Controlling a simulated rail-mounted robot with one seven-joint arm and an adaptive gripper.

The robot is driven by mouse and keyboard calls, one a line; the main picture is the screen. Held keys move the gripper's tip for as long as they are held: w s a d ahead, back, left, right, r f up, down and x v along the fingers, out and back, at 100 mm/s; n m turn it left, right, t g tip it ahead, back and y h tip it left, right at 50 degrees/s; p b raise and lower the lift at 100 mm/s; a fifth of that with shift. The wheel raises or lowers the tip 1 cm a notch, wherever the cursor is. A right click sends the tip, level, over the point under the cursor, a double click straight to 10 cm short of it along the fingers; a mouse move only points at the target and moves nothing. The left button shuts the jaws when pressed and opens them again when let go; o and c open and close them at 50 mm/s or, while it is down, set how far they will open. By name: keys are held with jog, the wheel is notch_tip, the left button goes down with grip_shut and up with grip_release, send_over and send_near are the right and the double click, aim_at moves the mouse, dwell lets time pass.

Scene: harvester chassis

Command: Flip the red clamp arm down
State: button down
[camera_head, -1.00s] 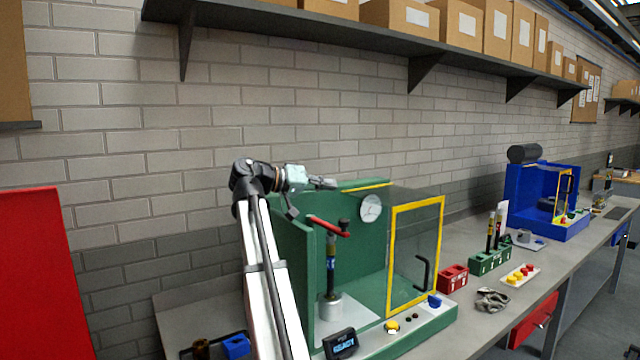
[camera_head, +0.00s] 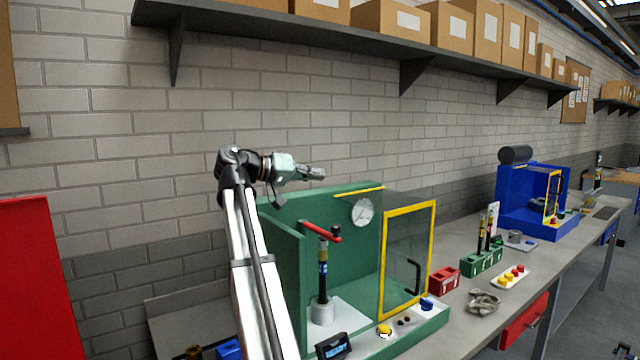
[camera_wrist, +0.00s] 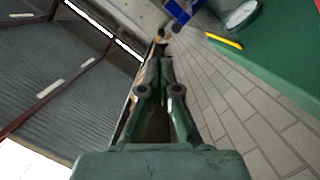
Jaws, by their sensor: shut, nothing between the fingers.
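The red clamp arm (camera_head: 321,231) sits on top of a dark vertical post (camera_head: 323,272) inside the green fixture box (camera_head: 290,250). It lies slanted, with a dark knob at its right end. My gripper (camera_head: 318,173) is shut and empty. It is above the fixture and apart from the clamp arm, pointing right. In the wrist view my gripper (camera_wrist: 160,72) has its fingers together. The clamp arm does not show in that view.
A yellow-framed clear door (camera_head: 408,262) covers the fixture's right part. A round gauge (camera_head: 362,212) is on its back wall. A small display (camera_head: 333,346) and buttons (camera_head: 384,331) line the front. A shelf with boxes (camera_head: 408,22) hangs above.

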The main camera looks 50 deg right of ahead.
jog(key=s+b+v, duration=0.1)
jog(key=v, duration=0.7)
jog(key=shift+a, duration=0.5)
jog(key=shift+r, duration=0.15)
